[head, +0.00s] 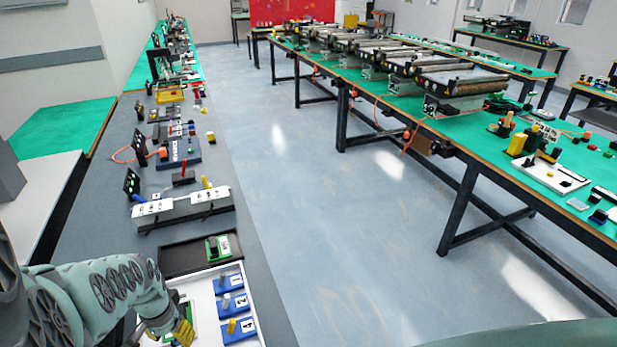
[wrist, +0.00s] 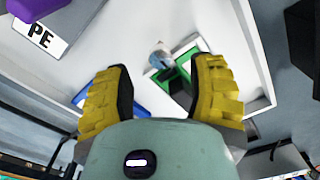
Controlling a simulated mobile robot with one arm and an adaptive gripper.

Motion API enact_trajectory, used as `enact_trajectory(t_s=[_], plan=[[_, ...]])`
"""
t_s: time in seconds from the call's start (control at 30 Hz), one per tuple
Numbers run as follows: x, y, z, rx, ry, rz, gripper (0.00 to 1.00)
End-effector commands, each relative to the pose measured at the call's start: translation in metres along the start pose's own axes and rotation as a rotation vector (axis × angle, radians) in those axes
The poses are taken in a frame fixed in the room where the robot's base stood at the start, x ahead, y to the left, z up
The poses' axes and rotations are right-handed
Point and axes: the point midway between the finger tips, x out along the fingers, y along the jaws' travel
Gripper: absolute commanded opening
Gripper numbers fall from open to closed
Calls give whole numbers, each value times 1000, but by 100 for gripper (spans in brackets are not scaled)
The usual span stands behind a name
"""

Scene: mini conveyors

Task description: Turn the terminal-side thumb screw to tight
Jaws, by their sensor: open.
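My gripper (head: 183,332) is at the lower left of the head view, low over a white tray (head: 205,308). In the wrist view its two yellow fingers (wrist: 162,85) stand wide apart with nothing held between them. Between and beyond the fingertips is a small grey-blue cylindrical piece (wrist: 160,57), beside a green-edged part with a dark block (wrist: 177,78). I cannot tell whether this piece is the terminal-side thumb screw or how tight it is.
Blue blocks with small upright knobs (head: 230,281) stand along the tray's right side. A black tray with a green board (head: 217,247) lies just behind. A long grey-white device (head: 182,208) is farther back on the bench. Open floor (head: 300,200) lies to the right.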

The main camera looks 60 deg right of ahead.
Motion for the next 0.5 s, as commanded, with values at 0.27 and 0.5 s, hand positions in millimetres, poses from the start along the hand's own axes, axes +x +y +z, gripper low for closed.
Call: enact_trajectory(t_s=[0.27, 0.5], plan=[[-56, -2, 0, -5, 1, -1, 56], [-76, -3, 0, -5, 0, -3, 56]])
